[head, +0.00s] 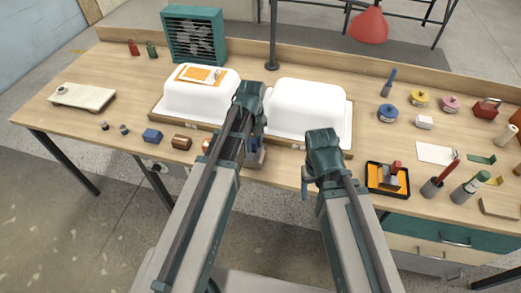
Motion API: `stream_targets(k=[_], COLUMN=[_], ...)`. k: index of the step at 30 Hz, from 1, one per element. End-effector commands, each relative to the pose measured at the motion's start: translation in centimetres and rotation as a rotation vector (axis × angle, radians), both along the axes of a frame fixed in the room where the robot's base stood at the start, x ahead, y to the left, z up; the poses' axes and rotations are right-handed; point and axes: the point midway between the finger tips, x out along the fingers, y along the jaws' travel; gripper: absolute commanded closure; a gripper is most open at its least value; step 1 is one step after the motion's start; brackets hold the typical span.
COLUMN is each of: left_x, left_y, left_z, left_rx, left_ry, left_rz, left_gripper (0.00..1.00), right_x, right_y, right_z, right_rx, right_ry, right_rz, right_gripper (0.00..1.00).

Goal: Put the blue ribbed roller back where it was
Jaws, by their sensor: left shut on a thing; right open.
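My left gripper (258,138) is at the front edge of the table, before the gap between two white tub shells. It is shut on a small blue thing (257,158), which shows just below it and looks like the blue ribbed roller. Its ribs are too small to make out, and my arm hides part of it. I cannot tell whether it touches the table. My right gripper (308,182) is open and empty near the table's front edge, left of a black and orange tray.
The white tub shells (185,98) (300,92) stand on wooden boards; an orange sheet (196,75) lies on the left one.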

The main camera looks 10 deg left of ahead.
Motion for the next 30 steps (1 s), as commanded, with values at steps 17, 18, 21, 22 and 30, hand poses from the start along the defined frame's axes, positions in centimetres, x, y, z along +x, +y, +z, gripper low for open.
stream_targets(k=[17,18,21,22,30], left_x=[0.01,0.01,0.02,0.02,0.01], left_y=[0.36,0.36,0.35,0.35,0.36], left_z=[-0.63,-0.63,-0.63,-0.63,-0.34], left_rx=[0.000,0.000,0.000,0.000,0.000], left_ry=[0.000,0.000,0.000,0.000,0.000], left_rz=[-0.002,-0.002,-0.002,-0.002,-0.002], left_gripper=[0.40,0.33,0.33,0.33,0.33], right_x=[0.00,0.00,0.00,0.00,0.01], right_y=[0.01,0.01,0.01,0.00,0.01], right_z=[-0.64,-0.64,-0.64,-0.63,-0.35], right_rx=[0.000,0.000,0.000,0.000,0.000], right_ry=[0.000,0.000,0.000,0.000,0.000], right_rz=[0.000,0.000,0.000,0.000,0.000], right_gripper=[0.33,0.33,0.33,0.33,0.33])
